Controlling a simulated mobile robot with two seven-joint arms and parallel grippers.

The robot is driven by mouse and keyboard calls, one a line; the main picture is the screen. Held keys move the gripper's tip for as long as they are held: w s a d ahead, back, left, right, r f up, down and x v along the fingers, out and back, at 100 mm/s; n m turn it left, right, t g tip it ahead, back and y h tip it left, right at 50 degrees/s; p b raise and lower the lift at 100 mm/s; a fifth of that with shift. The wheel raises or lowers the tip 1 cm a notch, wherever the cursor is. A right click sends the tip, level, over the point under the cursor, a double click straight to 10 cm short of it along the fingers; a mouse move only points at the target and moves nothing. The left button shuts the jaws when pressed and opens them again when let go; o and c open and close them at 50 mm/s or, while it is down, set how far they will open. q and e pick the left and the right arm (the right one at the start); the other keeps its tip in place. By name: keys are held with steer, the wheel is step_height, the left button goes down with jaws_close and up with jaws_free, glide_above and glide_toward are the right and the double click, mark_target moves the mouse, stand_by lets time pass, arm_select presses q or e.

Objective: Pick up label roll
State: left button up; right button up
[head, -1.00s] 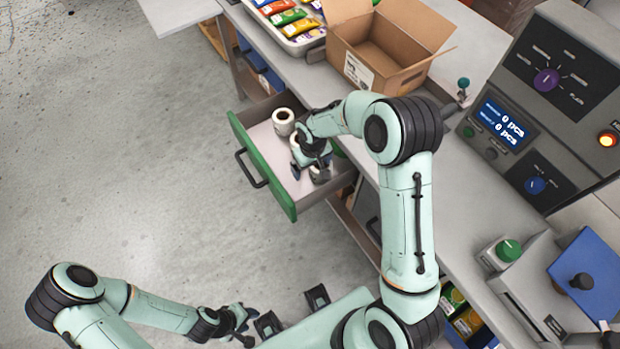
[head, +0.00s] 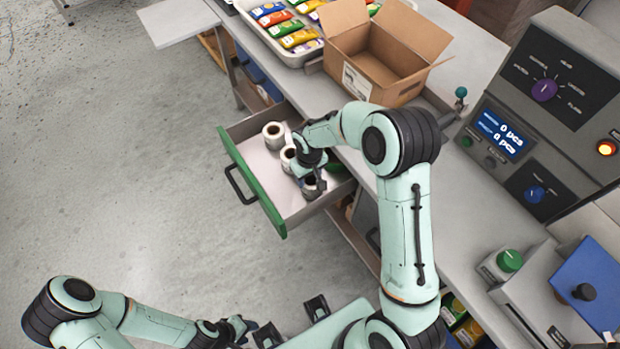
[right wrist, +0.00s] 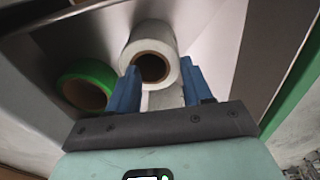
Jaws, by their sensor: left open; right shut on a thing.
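The white label rolls are in an open drawer (head: 245,172) with a green front. One roll (head: 273,134) stands at the back left and another (head: 289,158) is beside my right gripper. A third roll (head: 313,187) is at the gripper's fingertips, partly hidden. My right gripper (head: 308,180) reaches down into the drawer. In the right wrist view its blue fingers (right wrist: 155,90) are on either side of a white roll (right wrist: 150,42) with a brown core, and it is shut on it. My left gripper (head: 243,328) is open and empty, low over the floor.
A green roll (right wrist: 87,87) lies in the drawer beside the held roll. On the bench above are an open cardboard box (head: 380,60), a tray of colourful packets (head: 285,30) and a grey weigher console (head: 545,110). The drawer walls are close around my right gripper.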

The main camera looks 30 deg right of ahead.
steer(key=shift+w+r+g, duration=0.1)
steer(key=shift+r+g, duration=0.3)
steer(key=shift+r, duration=0.95)
jaws_close()
arm_select(q)
steer(key=shift+w+d+r+p, duration=0.2)
steer(key=shift+w+r+p, duration=0.55)
steer(key=shift+w, duration=0.15)
arm_select(e)
step_height(320, 180, up, 12)
steer(key=shift+s+a+r, duration=0.15)
steer(key=shift+s, duration=0.05)
steer(key=o, duration=1.2)
jaws_free()
steer(key=shift+o, duration=0.2)
